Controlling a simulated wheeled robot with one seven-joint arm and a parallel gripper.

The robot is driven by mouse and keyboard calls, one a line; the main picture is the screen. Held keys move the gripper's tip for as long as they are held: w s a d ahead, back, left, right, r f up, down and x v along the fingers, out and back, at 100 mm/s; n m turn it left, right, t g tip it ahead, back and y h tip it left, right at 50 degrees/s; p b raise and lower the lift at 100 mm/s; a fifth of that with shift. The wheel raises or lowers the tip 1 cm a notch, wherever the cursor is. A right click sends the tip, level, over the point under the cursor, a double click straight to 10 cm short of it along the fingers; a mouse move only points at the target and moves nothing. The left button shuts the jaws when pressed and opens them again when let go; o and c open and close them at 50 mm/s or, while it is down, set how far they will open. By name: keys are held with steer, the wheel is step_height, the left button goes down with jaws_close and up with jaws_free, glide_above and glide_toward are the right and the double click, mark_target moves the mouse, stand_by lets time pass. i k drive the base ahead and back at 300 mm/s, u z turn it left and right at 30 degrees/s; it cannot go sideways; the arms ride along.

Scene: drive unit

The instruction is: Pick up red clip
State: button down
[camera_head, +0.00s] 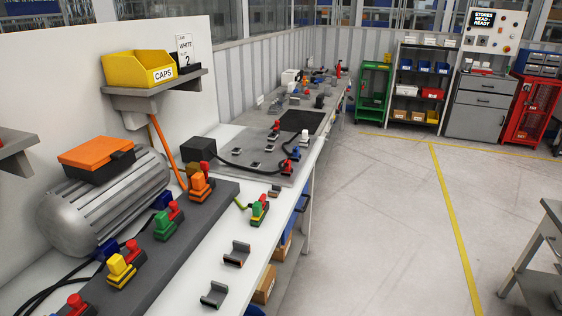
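Several small red parts show in the head view, and I cannot tell which is the red clip. One red part (76,303) is at the bottom left, cut by the frame edge. Others sit beside a yellow block (119,266), a green block (163,228) and an orange block (199,186) on the dark grey rail (185,245). A red and green piece (259,210) lies on the white bench near its front edge. A small red part (287,165) is on the grey plate further back. My gripper is not in view.
A silver motor (105,205) with an orange-topped black box (97,152) stands behind the rail. Two dark brackets (237,252) (214,294) lie near the bench's front edge. A shelf with a yellow caps bin (138,70) overhangs the bench.

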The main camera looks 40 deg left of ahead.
mark_target(287, 163)
steer(key=u, duration=0.4)
steer(key=i, duration=2.4)
steer(key=u, duration=1.05)
steer(key=i, duration=1.15)
steer(key=u, duration=1.8)
steer(key=i, duration=0.75)
steer(key=u, duration=0.65)
